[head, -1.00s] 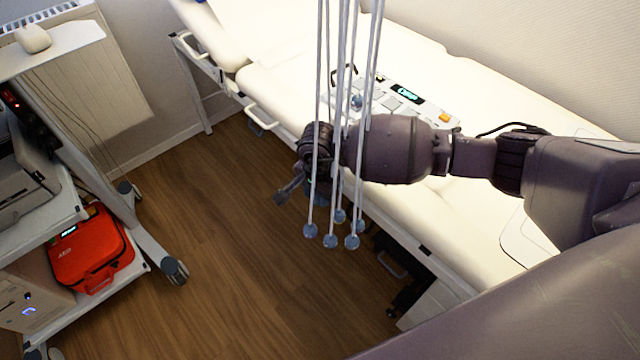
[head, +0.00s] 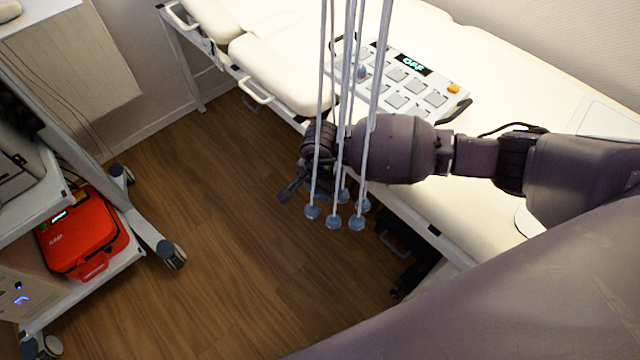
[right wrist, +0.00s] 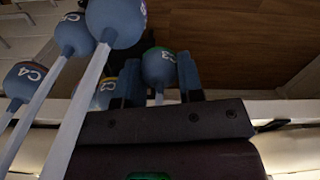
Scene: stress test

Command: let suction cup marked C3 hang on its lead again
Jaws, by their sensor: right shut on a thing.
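The suction cup marked C3 (right wrist: 160,66) is a blue-grey ball on a pale lead, between the two fingers of my right gripper (right wrist: 160,78) in the right wrist view. The gripper is shut on it. In the head view my right gripper (head: 291,190) is beside the bundle of hanging leads, over the edge of the couch; C3 cannot be made out there. Other cups hang close by: C4 (right wrist: 28,79), and further ones (right wrist: 72,36) and (right wrist: 116,20) in the right wrist view. Several cups (head: 333,222) dangle in the head view. My left gripper is not in view.
A white panel (head: 420,82) with grey square pads and a display reading OFF lies on the cream couch (head: 285,72). A cart with a red AED bag (head: 85,240) stands left. Wooden floor (head: 210,230) between is clear.

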